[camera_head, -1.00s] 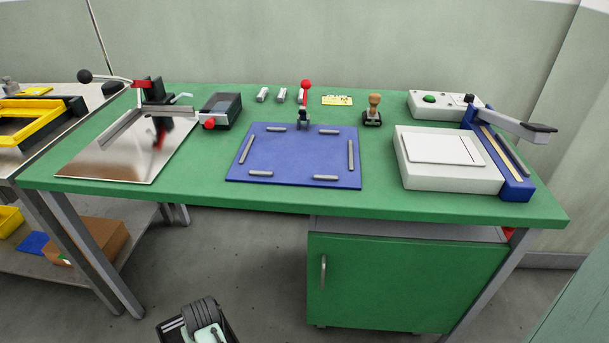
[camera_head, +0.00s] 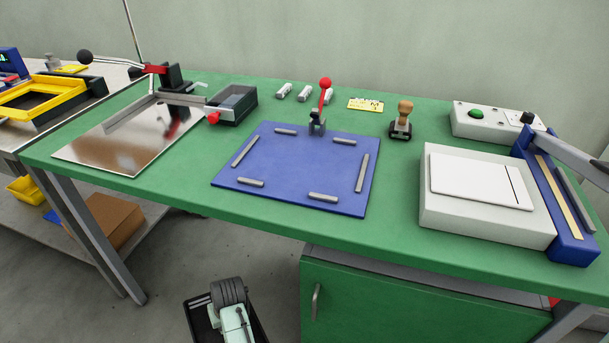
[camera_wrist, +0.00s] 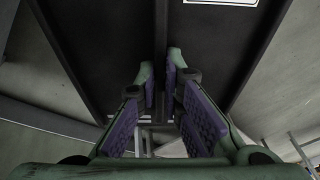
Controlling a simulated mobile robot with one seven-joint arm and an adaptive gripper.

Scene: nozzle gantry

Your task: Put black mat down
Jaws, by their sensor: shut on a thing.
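My gripper (camera_wrist: 160,72) shows in the wrist view with its two purple-padded fingers close together.
A blue board (camera_head: 290,165) with grey bars lies mid-table. A shiny plate (camera_head: 118,145) is at left, a white press (camera_head: 475,222) at right, a stamp (camera_head: 402,120) behind. A green cabinet (camera_head: 400,310) stands below. Bare strips of tabletop lie along the front and between board and press.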

